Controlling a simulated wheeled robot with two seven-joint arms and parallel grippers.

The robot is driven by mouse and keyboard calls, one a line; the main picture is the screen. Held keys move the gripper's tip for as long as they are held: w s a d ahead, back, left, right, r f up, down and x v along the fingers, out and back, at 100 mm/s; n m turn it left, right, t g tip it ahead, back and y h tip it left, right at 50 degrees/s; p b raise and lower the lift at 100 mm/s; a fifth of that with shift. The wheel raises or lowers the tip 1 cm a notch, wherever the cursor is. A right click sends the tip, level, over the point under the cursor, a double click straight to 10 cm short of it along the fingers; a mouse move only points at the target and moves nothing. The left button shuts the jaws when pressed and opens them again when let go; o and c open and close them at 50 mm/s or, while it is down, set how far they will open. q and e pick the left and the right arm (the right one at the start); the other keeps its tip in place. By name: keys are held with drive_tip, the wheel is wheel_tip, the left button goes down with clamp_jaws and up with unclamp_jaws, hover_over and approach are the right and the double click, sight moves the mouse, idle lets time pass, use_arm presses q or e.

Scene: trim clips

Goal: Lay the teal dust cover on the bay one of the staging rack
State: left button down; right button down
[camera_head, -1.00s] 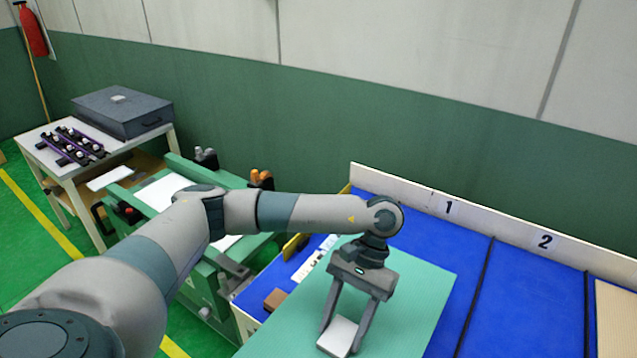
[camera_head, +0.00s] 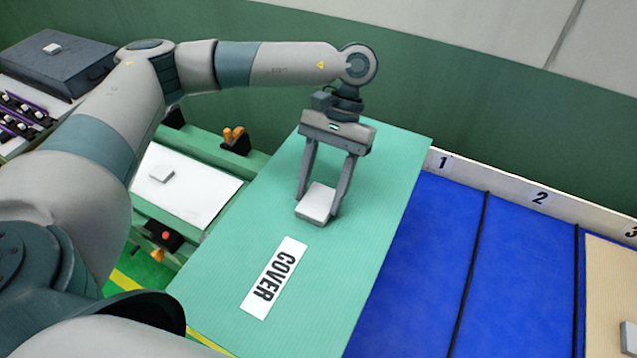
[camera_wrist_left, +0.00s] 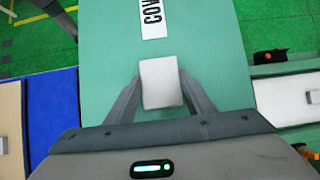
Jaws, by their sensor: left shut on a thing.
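The teal dust cover (camera_head: 375,170) is a large flat sheet with a white COVER label (camera_head: 274,278) and a pale block handle (camera_head: 318,203). My left gripper (camera_head: 320,200) is shut on this handle. The cover also shows in the left wrist view (camera_wrist_left: 110,60), with its handle (camera_wrist_left: 160,83) between the fingers. The cover hides the left end of the staging rack (camera_head: 500,184) and part of bay one (camera_head: 420,235), the blue surface below the number 1. It appears held above the rack; the gap beneath cannot be seen. My right gripper is not in view.
A black divider (camera_head: 470,270) separates bays one and two; bay two (camera_head: 525,270) is bare blue. A tan panel (camera_head: 610,270) with a handle lies in bay three. A green fixture (camera_head: 195,145) with a white panel (camera_head: 185,185) stands left, beside the cover's edge. The wall rises behind.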

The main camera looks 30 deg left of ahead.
sight(320, 215)
use_arm(q)
wheel_tip(320, 215, down, 8)
drive_tip(key=b, duration=0.7)
drive_tip(key=shift+r+b, duration=0.15)
drive_tip(key=shift+b, duration=0.2)
